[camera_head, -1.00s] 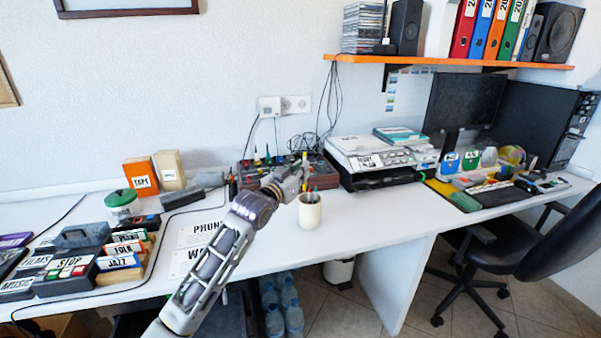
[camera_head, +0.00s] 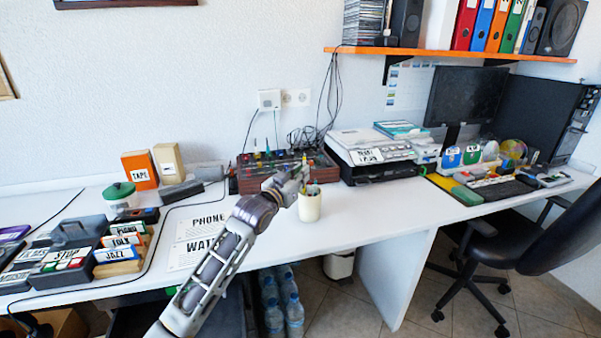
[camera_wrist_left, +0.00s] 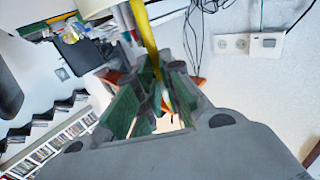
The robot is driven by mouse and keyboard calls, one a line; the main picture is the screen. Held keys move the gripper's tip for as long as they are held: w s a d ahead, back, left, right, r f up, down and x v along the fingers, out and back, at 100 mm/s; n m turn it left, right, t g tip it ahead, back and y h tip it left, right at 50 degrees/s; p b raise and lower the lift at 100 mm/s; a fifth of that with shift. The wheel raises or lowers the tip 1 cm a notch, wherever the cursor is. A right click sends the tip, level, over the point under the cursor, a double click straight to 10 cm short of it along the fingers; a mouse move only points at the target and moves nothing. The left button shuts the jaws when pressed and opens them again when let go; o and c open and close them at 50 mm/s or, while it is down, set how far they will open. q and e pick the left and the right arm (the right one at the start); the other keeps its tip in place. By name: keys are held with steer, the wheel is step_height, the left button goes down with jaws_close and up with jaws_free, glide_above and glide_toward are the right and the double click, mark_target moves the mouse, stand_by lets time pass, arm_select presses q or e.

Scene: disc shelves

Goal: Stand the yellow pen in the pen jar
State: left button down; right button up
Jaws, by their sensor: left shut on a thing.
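My left gripper (camera_head: 300,177) is just above and beside the pen jar in the head view. It is shut on the yellow pen (camera_head: 304,159), whose thin upper end sticks up above the fingers. The pen also shows in the left wrist view (camera_wrist_left: 145,36), crossing between the green-padded fingers (camera_wrist_left: 150,98). The cream pen jar (camera_head: 309,207) stands upright on the white desk, with several pens in it. The pen's lower end is hidden among the fingers and the jar's pens, so I cannot tell if it is inside the rim. My right gripper is out of view.
A dark red device with knobs (camera_head: 262,177) sits behind the gripper, and a printer (camera_head: 375,160) stands right of it. Labelled sheets (camera_head: 204,228) lie left of the jar. The desk (camera_head: 365,215) right of the jar is clear.

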arm_select(q)
steer(key=shift+f, duration=1.05)
steer(key=c, duration=1.5)
jaws_free()
steer(key=shift+v, duration=5.95)
